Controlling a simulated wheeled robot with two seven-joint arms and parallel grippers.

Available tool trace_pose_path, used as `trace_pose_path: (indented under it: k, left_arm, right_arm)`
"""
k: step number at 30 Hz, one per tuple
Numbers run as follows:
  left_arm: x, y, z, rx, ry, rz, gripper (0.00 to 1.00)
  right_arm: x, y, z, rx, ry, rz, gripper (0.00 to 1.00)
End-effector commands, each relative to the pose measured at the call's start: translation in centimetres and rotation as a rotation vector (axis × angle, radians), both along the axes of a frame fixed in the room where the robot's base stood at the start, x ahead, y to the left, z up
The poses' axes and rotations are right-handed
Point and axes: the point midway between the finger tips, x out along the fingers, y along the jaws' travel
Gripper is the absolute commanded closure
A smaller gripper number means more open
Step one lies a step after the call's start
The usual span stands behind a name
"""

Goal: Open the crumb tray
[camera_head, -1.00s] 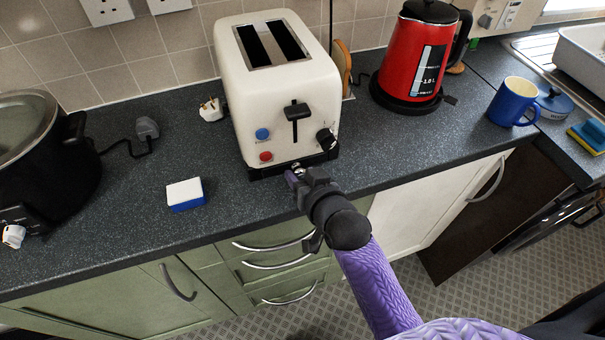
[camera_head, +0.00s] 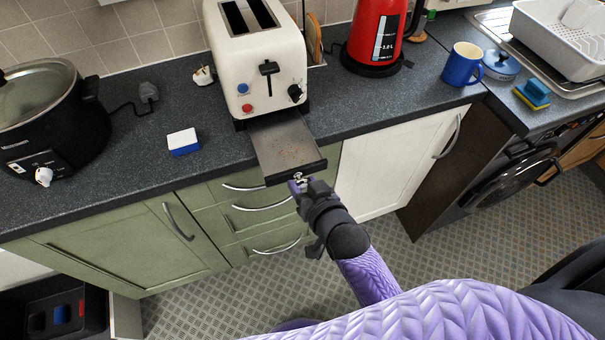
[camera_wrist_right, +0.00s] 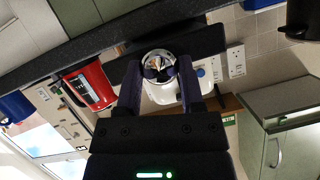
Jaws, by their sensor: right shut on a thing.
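The cream toaster (camera_head: 255,60) stands on the dark worktop against the tiled wall. Its flat grey crumb tray (camera_head: 284,143) sticks out far from the toaster's base, past the worktop's front edge, with reddish-brown crumbs on it. My right gripper (camera_head: 299,180) is at the tray's dark front edge, shut on its small shiny knob. In the right wrist view the round metal knob (camera_wrist_right: 158,65) sits between the two fingers, with the dark tray front behind it and part of the toaster beyond. My left gripper is not in view.
A red kettle (camera_head: 376,35) stands right of the toaster, with a blue mug (camera_head: 462,65) farther right. A blue-and-white sponge (camera_head: 183,142) and a black slow cooker (camera_head: 50,125) are to the left. Green drawers (camera_head: 250,205) lie below the tray.

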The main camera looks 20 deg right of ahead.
Motion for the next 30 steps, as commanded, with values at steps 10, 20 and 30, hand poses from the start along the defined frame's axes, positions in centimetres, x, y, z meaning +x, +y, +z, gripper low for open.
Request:
trace_pose_path:
  k: [10,20,30]
  left_arm:
    - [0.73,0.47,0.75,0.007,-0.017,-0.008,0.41]
    - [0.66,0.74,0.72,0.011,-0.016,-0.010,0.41]
    - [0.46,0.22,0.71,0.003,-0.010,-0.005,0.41]
  right_arm:
    - [-0.76,-0.04,0.09,0.000,-0.003,0.001,1.00]
    - [-0.75,-0.03,0.07,0.000,-0.003,0.001,0.32]
    - [-0.81,-0.03,0.07,-0.001,-0.002,0.000,0.15]
